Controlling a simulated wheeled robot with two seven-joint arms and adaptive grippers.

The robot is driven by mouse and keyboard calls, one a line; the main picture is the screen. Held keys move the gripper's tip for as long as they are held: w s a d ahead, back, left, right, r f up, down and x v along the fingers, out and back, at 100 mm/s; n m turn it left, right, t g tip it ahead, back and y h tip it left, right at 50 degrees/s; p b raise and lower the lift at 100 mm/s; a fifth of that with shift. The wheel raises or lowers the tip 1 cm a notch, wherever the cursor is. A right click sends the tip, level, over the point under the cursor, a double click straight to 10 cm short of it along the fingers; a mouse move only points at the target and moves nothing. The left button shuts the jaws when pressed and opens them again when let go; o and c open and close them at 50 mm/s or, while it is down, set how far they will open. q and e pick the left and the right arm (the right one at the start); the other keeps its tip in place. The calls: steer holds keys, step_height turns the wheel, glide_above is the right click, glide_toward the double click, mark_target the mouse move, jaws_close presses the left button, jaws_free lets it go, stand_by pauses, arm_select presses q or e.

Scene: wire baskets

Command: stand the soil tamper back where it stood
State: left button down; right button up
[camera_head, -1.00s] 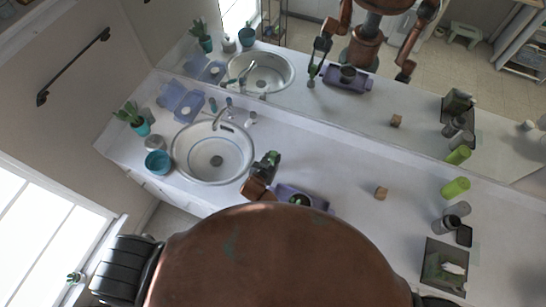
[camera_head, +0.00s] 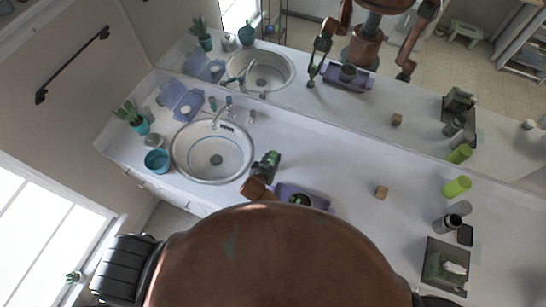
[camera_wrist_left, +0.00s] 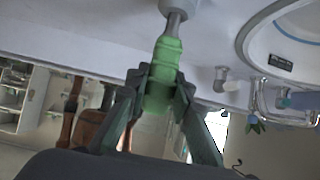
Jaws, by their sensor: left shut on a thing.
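My left gripper (camera_wrist_left: 160,90) is shut on the green handle of the soil tamper (camera_wrist_left: 163,62) in the left wrist view. The tamper's grey metal shaft runs from the handle to a pale grey end at the top edge of that view, where it is cut off. In the head view my left gripper (camera_head: 270,160) is over the counter just right of the sink; the tamper is mostly hidden there. Right of the gripper lies a purple tray (camera_head: 318,200) with a dark round pot (camera_head: 300,199), partly covered by my body. My right gripper is not directly seen.
The sink (camera_head: 190,170) is left of the gripper, with a teal pot (camera_head: 157,162) beyond it. A mirror (camera_head: 400,95) backs the counter.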

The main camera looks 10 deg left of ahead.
arm_select(q)
steer(key=c, duration=1.9)
jaws_free()
steer(key=shift+c, duration=0.2)
steer(key=o, duration=0.3)
steer(key=shift+o, duration=0.2)
steer(key=shift+f, duration=0.15)
